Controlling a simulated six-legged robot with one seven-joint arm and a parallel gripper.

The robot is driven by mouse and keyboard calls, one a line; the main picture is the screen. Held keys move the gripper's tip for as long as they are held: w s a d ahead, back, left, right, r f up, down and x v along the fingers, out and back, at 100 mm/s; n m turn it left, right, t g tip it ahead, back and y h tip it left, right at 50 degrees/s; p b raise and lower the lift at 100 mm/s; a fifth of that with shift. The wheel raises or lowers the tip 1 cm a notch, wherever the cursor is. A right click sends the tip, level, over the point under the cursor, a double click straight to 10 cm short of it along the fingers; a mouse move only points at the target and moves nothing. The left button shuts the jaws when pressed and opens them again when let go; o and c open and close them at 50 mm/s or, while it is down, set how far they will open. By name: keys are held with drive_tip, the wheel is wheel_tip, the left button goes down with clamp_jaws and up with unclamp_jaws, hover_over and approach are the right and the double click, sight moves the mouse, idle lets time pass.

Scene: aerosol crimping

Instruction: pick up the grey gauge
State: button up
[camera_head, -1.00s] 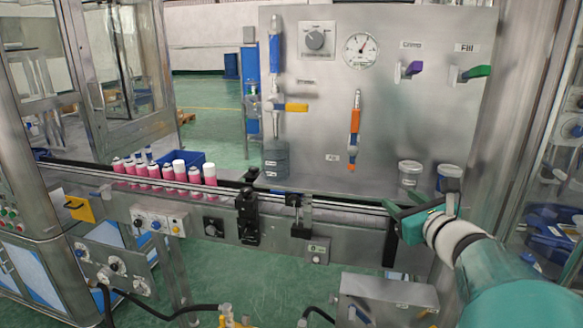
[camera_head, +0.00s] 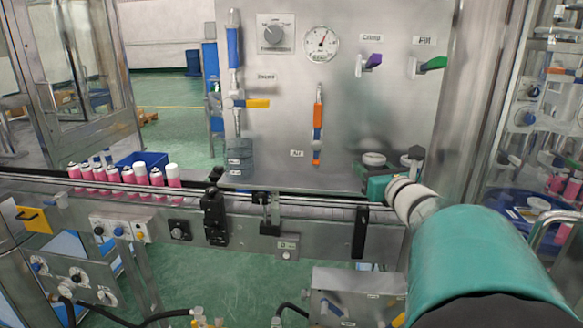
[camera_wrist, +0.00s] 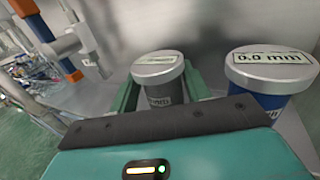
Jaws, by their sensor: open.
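The grey gauge (camera_wrist: 165,92) is a grey cylinder with a silver lid and a white label. In the wrist view it stands upright between the two green fingers of my gripper (camera_wrist: 162,88), which are open on either side of it. I cannot tell whether either finger touches it. In the head view only the gauge's silver top (camera_head: 374,159) shows above my gripper (camera_head: 372,182), which hides its body.
A blue gauge (camera_wrist: 268,101) with a "0.0 mm" lid stands close to the right. The steel panel (camera_head: 340,120) rises behind the gauges. The conveyor (camera_head: 320,207) with pink cans (camera_head: 120,177) runs leftward.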

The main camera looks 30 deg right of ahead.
drive_tip(key=shift+d, duration=0.1)
drive_tip(key=c, duration=0.8)
drive_tip(key=shift+c, duration=0.2)
drive_tip(key=shift+s+r, duration=0.1)
drive_tip(key=shift+r, duration=0.25)
